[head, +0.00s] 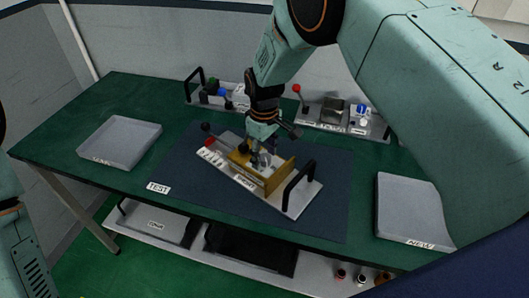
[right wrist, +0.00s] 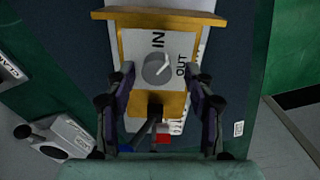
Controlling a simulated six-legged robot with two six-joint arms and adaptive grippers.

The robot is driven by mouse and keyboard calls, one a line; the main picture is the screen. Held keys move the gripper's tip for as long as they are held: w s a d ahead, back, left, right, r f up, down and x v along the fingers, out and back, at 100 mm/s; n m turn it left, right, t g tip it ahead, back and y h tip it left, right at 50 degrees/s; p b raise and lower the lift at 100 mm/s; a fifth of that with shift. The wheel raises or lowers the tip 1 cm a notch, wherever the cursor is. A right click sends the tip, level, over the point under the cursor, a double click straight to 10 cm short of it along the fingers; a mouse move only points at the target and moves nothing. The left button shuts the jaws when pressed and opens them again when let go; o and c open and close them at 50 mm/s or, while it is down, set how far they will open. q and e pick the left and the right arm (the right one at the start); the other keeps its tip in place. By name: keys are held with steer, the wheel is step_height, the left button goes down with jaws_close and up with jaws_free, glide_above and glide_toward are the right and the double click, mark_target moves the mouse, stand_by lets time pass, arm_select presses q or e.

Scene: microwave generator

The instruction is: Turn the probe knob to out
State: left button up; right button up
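The probe knob (right wrist: 157,68) is a round grey dial on a white plate in the right wrist view. "IN" is printed above it and "OUT" to its right. A light mark on the knob seems to lie between the two words; its exact direction is hard to tell. The plate sits between yellow walls (right wrist: 160,18) on the white test unit (head: 298,201). My right gripper (right wrist: 160,75) is open, its fingers on either side of the plate with the knob between them, not visibly touching it. In the head view it reaches down over the unit (head: 262,152). My left gripper is out of view.
The unit has a black handle (head: 299,185) and a red-knobbed lever (head: 210,142). It stands on a dark blue mat (head: 325,215). Grey trays stand at left (head: 120,142) and right (head: 405,205). Other fixtures (head: 345,118) line the back of the green table.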

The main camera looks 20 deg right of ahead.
steer(key=shift+c, duration=1.4)
steer(key=shift+w+d+f, duration=0.1)
steer(key=shift+d+f, duration=0.05)
steer(key=shift+d, duration=0.2)
steer(key=c, duration=0.5)
steer(key=shift+a, duration=0.3)
jaws_close()
